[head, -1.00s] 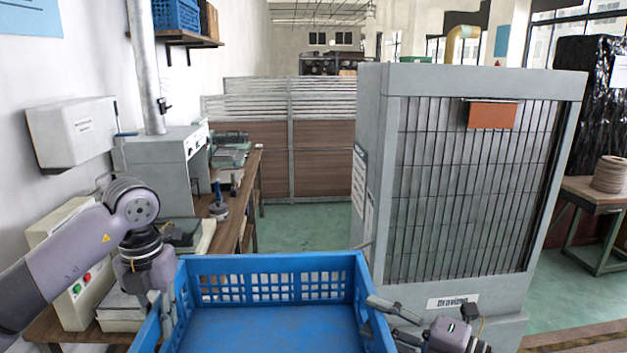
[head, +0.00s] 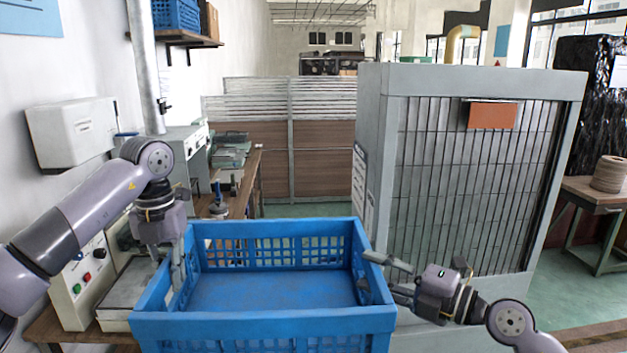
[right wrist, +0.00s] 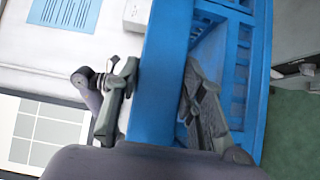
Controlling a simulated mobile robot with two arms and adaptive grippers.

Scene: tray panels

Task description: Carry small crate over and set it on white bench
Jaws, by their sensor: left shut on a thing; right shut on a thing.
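The small crate (head: 265,325) is a blue, open-topped plastic box with slotted walls. It is low in the middle of the head view, roughly level, and its inside looks empty. My left gripper (head: 178,268) is shut on its left wall. My right gripper (head: 378,276) is shut on its right wall. In the right wrist view, the fingers of my right gripper (right wrist: 155,105) lie on either side of the crate's wall (right wrist: 160,70). The crate's underside is hidden.
A wooden workbench (head: 240,190) with equipment runs along the left wall. A tall grey cabinet (head: 372,150) with a barred front stands close on the right, behind my right gripper. Green floor (head: 295,211) shows between them, with a partition (head: 255,150) beyond.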

